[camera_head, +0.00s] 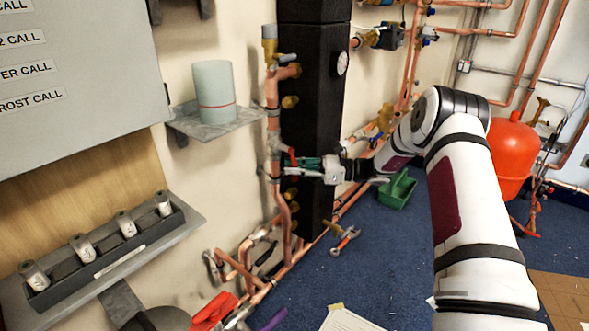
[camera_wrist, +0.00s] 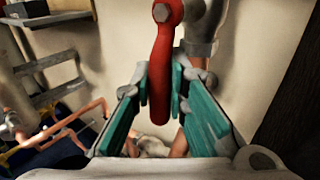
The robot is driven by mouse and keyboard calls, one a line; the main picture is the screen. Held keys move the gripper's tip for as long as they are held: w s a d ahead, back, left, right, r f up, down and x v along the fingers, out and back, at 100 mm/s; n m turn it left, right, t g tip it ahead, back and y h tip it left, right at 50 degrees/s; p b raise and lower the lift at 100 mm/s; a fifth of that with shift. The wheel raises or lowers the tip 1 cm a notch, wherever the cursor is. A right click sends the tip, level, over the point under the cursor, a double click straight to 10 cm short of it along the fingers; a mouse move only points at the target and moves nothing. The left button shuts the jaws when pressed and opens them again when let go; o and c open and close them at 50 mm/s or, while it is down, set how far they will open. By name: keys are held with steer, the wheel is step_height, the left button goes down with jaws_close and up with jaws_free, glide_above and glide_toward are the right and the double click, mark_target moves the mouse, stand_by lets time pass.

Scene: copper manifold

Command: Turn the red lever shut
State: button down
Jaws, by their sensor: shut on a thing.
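The red lever (camera_wrist: 161,65) hangs from a valve in the wrist view, with a bolt at its top. Its lower end lies between the two teal fingers of my gripper (camera_wrist: 158,85), which is shut on it. In the head view my gripper (camera_head: 298,164) reaches left to the copper pipe beside the black column. There the red lever (camera_head: 292,157) shows as a small red piece at the fingertips, mostly hidden. The valve body (camera_wrist: 203,35) is grey metal, right of the lever in the wrist view.
A black column (camera_head: 310,100) with a gauge stands right behind the pipe. A small shelf (camera_head: 188,130) carries a pale cylinder (camera_head: 214,90) to the left. Blue floor is partly clear.

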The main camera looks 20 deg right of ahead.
steer(key=shift+s, duration=0.1)
steer(key=s+a+r+m+t+h+p, duration=0.1)
steer(key=m+t+p, duration=0.4)
steer(key=m, duration=0.8)
steer(key=s+a+r+m+t+h+p, duration=0.2)
steer(key=a+r+m+t+p, duration=0.1)
steer(key=m+t, duration=0.7)
steer(key=shift+r+m+p, duration=0.7)
steer(key=shift+m+p, duration=0.45)
steer(key=shift+m, duration=0.45)
steer(key=shift+a+r, duration=0.1)
steer(key=c, duration=1.5)
jaws_free()
steer(key=shift+c, duration=0.2)
steer(key=v, duration=1.2)
